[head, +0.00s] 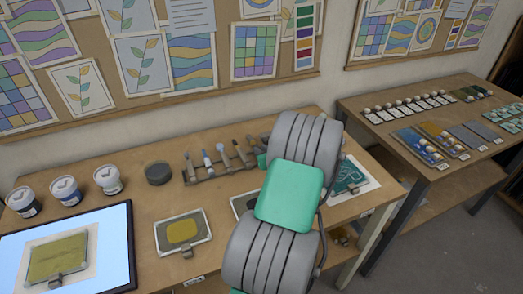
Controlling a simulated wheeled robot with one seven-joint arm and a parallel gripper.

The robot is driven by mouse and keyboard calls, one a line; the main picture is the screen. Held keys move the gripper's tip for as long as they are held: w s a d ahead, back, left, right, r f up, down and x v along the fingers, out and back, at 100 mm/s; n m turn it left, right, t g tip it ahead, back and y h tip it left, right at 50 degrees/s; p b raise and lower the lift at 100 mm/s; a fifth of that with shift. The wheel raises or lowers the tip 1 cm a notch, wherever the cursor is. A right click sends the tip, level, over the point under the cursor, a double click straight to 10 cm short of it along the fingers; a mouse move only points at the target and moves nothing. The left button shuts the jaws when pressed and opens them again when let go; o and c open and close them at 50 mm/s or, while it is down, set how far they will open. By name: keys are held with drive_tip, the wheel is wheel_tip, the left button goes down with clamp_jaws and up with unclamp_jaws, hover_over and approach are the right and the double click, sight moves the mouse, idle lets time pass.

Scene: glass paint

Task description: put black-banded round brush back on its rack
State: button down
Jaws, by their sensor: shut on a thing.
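The brush rack (207,178) is a low dark holder at the back of the near table. Several upright brushes or tools stand in it, among them one with a pale blue part (207,159). They are too small for me to make out a black band. My large grey and teal arm covers the right end of the rack. A small grey and teal part of my arm shows just left of the big link. My gripper's jaws and anything in them are hidden behind the arm. I cannot pick out the black-banded round brush.
A dark round pot (158,173) and several white jars, one here (107,180), stand left of the rack. A framed yellow panel (183,232) and a bright light panel (119,245) lie in front. A second table (440,176) with samples stands at right.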

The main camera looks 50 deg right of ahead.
drive_tip(key=c, duration=1.2)
unclamp_jaws()
